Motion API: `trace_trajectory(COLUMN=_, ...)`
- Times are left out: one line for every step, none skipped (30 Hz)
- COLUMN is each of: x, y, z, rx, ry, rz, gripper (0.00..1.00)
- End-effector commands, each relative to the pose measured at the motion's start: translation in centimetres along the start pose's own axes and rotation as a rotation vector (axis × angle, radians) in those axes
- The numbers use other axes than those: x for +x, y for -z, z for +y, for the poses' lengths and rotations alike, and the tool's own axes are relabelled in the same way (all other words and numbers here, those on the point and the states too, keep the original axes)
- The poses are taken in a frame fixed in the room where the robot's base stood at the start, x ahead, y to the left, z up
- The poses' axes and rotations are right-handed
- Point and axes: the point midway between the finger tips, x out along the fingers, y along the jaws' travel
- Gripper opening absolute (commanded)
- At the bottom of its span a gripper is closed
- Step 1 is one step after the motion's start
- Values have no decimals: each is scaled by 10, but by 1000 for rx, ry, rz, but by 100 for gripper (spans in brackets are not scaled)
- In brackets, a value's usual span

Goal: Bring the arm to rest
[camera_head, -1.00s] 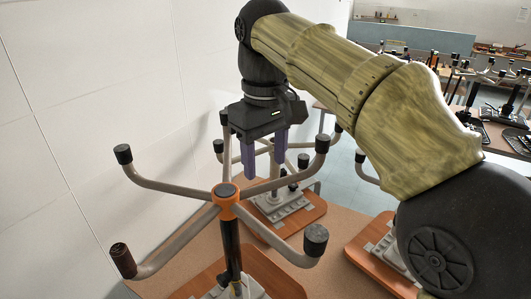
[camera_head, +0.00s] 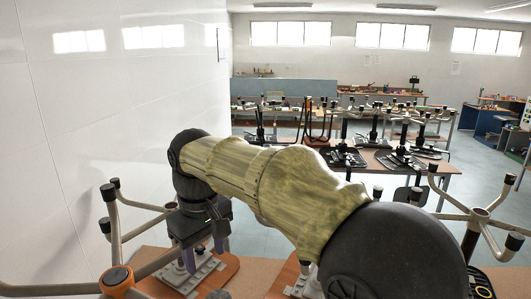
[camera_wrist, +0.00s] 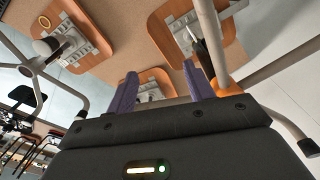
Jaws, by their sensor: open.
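My gripper (camera_wrist: 162,90) shows in the wrist view with its two purple fingers apart and nothing between them. In the head view my gripper (camera_head: 203,248) hangs at the lower left, fingers pointing down, its tips partly hidden. My arm runs from it to the lower right. A stripped chair base with grey legs and an orange hub (camera_head: 117,277) stands to the left of the gripper. The orange hub (camera_wrist: 228,84) also shows in the wrist view, to the right of the fingers and apart from them.
Wooden boards with grey mechanisms (camera_head: 192,274) lie below the gripper. Another upturned chair base (camera_head: 479,214) stands at the right. A white wall (camera_head: 120,120) closes off the left. A table with several stripped chairs (camera_head: 400,155) stands farther back, with open floor before it.

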Motion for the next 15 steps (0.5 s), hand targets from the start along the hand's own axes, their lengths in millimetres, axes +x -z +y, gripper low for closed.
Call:
trace_trajectory(x=18, y=-11, z=16, rx=51, ry=-5, rz=3, gripper=53)
trace_trajectory(x=27, y=-16, z=24, rx=77, ry=-8, rz=8, gripper=53)
trace_trajectory(x=39, y=-24, z=35, rx=115, ry=-12, rz=14, gripper=53)
trace_trajectory(x=48, y=-31, z=42, rx=144, ry=-15, rz=20, gripper=53)
trace_trajectory(x=57, y=-37, z=50, rx=172, ry=-17, rz=26, gripper=53)
trace_trajectory(x=69, y=-47, z=59, rx=211, ry=-20, rz=32, gripper=53)
trace_trajectory(x=77, y=-55, z=66, rx=240, ry=-23, rz=37, gripper=53)
trace_trajectory(x=86, y=-63, z=73, rx=269, ry=-25, rz=43, gripper=53)
trace_trajectory(x=98, y=-75, z=81, rx=308, ry=-29, rz=50, gripper=53)
trace_trajectory(x=106, y=-84, z=87, rx=338, ry=-32, rz=56, gripper=53)
trace_trajectory(x=114, y=-93, z=92, rx=368, ry=-35, rz=61, gripper=53)
trace_trajectory(x=125, y=-106, z=99, rx=407, ry=-39, rz=69, gripper=53)
trace_trajectory(x=133, y=-116, z=103, rx=436, ry=-42, rz=74, gripper=53)
trace_trajectory(x=141, y=-126, z=107, rx=467, ry=-45, rz=80, gripper=53)
trace_trajectory(x=151, y=-141, z=112, rx=508, ry=-49, rz=87, gripper=53)
